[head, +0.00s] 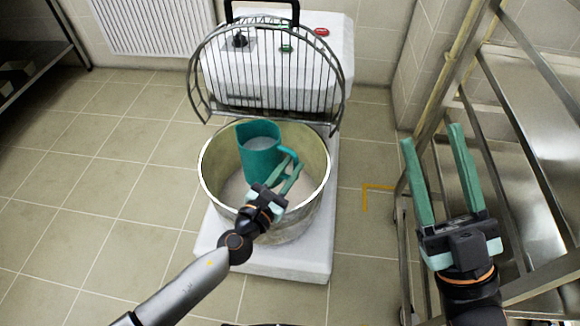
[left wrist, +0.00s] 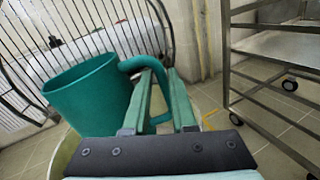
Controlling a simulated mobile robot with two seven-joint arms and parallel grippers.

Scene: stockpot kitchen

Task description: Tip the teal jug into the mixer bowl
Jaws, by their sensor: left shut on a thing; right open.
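The teal jug (head: 260,156) is above the mixer bowl (head: 207,178) in the head view, upright or nearly so, with pale contents showing at its mouth. My left gripper (head: 289,172) is shut on the jug's handle, at the jug's right side. The jug (left wrist: 90,98) and its handle between the fingers of my left gripper (left wrist: 158,95) also show in the left wrist view. Pale material lies in the bottom of the bowl. My right gripper (head: 433,165) is open and empty at the right, apart from the bowl.
The mixer's wire guard (head: 265,70) stands raised behind the bowl. The white mixer body (head: 312,262) has red and green buttons. A metal rack (head: 530,120) stands at the right, close to my right gripper. The tiled floor at the left is clear.

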